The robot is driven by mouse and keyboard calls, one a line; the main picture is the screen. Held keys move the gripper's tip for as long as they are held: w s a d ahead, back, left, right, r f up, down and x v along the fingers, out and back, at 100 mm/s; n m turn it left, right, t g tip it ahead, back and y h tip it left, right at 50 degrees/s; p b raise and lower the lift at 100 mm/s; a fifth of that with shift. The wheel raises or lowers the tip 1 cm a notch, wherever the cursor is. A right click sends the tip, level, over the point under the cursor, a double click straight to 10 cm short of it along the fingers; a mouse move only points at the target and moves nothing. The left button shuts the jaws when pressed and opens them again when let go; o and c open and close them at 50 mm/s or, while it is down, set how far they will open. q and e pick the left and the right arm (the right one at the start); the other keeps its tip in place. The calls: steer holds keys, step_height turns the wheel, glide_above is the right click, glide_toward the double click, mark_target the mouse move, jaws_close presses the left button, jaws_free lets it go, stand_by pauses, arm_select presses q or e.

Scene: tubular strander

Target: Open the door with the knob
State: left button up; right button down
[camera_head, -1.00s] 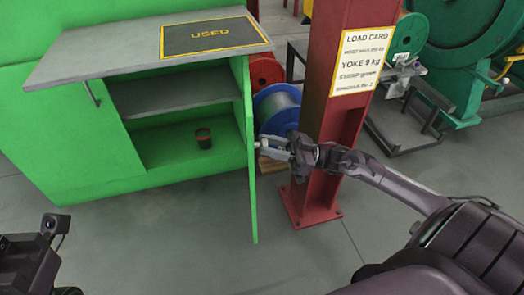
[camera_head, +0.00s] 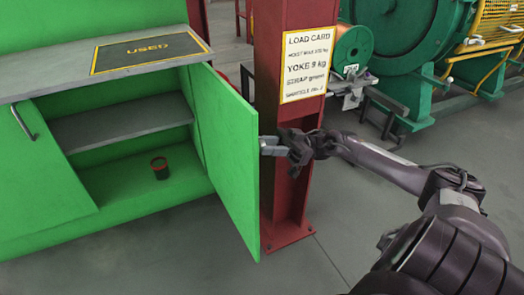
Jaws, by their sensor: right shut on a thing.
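The green cabinet door (camera_head: 228,165) on the right of the opening stands swung outward, its inner face toward me. My right gripper (camera_head: 268,146) is at the outer side of the door, near its free edge. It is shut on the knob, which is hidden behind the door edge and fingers. The green cabinet (camera_head: 70,235) is open behind the door, with a grey shelf (camera_head: 125,128) inside. My left gripper is not in view.
A dark red cup (camera_head: 160,168) stands on the cabinet floor. A red steel column (camera_head: 292,110) with a load card (camera_head: 307,65) rises just behind my right gripper. Green machinery (camera_head: 415,40) stands at the back right. The floor in front of the door is clear.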

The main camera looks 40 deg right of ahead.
steer(key=shift+f, duration=0.1)
steer(key=c, duration=1.1)
jaws_free()
steer(key=b+v, duration=0.1)
steer(key=v, duration=0.6)
steer(key=shift+d, duration=0.4)
steer(key=shift+s+f, duration=0.15)
steer(key=shift+s, duration=0.05)
